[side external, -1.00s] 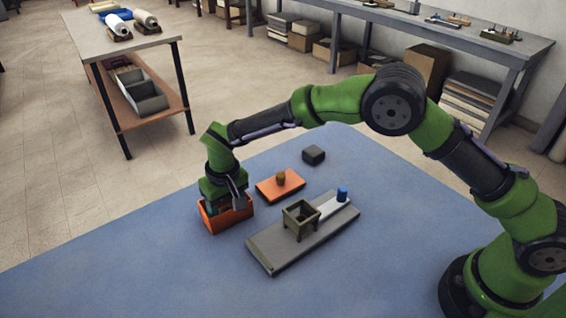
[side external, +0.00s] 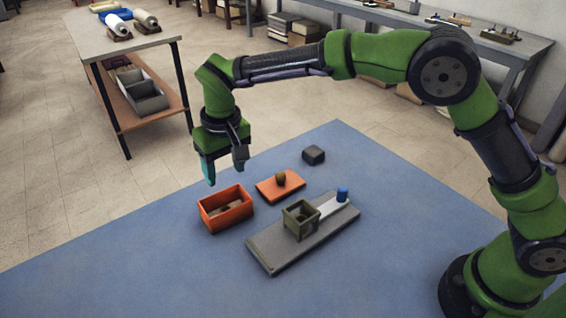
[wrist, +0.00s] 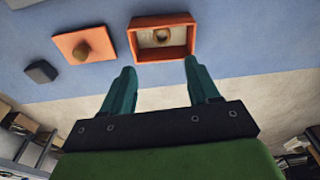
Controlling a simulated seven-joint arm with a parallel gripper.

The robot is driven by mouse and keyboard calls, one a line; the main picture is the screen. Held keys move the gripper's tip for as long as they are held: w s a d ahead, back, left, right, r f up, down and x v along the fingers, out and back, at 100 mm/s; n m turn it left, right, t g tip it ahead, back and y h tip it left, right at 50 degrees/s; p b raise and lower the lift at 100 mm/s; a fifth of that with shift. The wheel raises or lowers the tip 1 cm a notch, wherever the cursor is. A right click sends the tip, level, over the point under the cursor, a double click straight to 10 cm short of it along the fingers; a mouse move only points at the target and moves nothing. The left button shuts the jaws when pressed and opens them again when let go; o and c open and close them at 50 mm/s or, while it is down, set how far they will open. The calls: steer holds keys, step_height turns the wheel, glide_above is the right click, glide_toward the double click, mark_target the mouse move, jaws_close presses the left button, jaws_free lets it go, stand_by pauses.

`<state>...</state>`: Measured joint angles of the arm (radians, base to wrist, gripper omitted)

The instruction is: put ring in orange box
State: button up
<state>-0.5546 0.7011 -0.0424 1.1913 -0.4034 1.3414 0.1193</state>
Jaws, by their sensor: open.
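The orange box (side external: 226,211) is open-topped and sits on the blue mat; it also shows in the wrist view (wrist: 136,48). A brownish ring (wrist: 161,36) lies on the floor of the box in the wrist view; in the side view it is a small blurred shape inside. My gripper (side external: 226,174) is above the box, clear of its rim, with its two teal fingers spread apart. The fingers (wrist: 160,80) are empty in the wrist view. A flat orange lid-like plate (side external: 279,187) with a brown knob lies beside the box.
A grey board (side external: 270,256) carries an olive open frame (side external: 300,222) and a blue cylinder (side external: 342,194). A dark grey block (side external: 313,154) sits behind the orange plate. The mat's front (side external: 150,280) is clear.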

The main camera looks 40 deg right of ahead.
steer(key=s+d+r+m+t+y, duration=0.2)
steer(key=s+d+r, duration=0.6)
steer(key=d+r, duration=0.5)
steer(key=s+d+f+m+t, duration=0.1)
steer(key=s+d+t, duration=0.1)
steer(key=s+d, duration=0.3)
steer(key=s+d+f+m+t, duration=0.1)
steer(key=s+d, duration=0.4)
steer(key=s, duration=0.6)
steer(key=shift+d+t, duration=0.2)
steer(key=shift+t, duration=0.2)
